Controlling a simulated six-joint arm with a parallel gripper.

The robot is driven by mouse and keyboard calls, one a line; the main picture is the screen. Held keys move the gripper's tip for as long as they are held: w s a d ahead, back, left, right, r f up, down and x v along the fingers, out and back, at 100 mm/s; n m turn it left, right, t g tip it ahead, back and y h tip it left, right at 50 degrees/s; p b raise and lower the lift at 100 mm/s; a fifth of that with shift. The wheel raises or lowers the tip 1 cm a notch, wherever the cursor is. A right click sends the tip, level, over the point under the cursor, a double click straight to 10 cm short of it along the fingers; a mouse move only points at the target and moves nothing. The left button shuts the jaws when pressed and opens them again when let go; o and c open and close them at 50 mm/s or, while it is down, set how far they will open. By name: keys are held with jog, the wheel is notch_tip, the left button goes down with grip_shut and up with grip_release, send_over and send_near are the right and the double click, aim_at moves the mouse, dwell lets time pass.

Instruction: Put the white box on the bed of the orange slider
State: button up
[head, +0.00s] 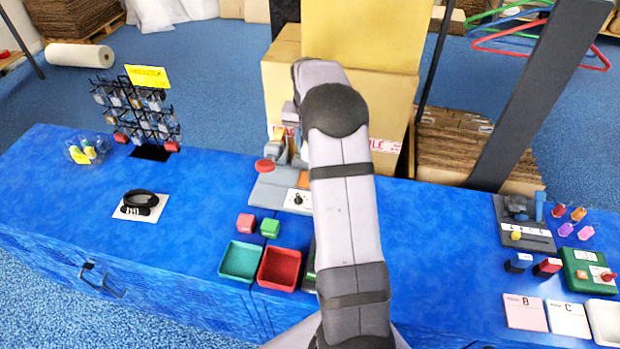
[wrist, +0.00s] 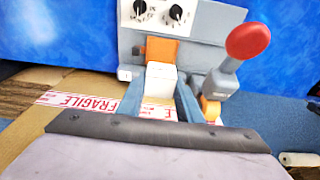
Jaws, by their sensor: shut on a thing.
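My gripper (wrist: 161,92) is shut on the white box (wrist: 161,77), with one blue-grey finger on each side of it in the wrist view. The orange slider (wrist: 161,50) is on a grey panel, just beyond the box. The box's far end overlaps the slider's near part in the picture; I cannot tell whether they touch. In the head view a little of the orange slider (head: 304,180) shows at the arm's left edge. There my arm hides the white box and most of the gripper.
A lever with a red knob (wrist: 248,40) stands close to the right of my gripper in the wrist view. Big cartons (head: 281,80) stand behind the bench. Red and green cubes and a green tray (head: 223,275) and red tray (head: 262,280) are in front.

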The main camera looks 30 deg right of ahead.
jog(key=shift+f+p, duration=0.9)
jog(key=shift+f, duration=4.05)
jog(key=shift+f, duration=0.1)
jog(key=o, duration=1)
jog(key=shift+o, duration=0.2)
notch_tip(320, 180, up, 12)
jog(key=s+a+b, duration=0.1)
jog(key=shift+s+a+b, duration=0.15)
jog(key=shift+b, duration=0.2)
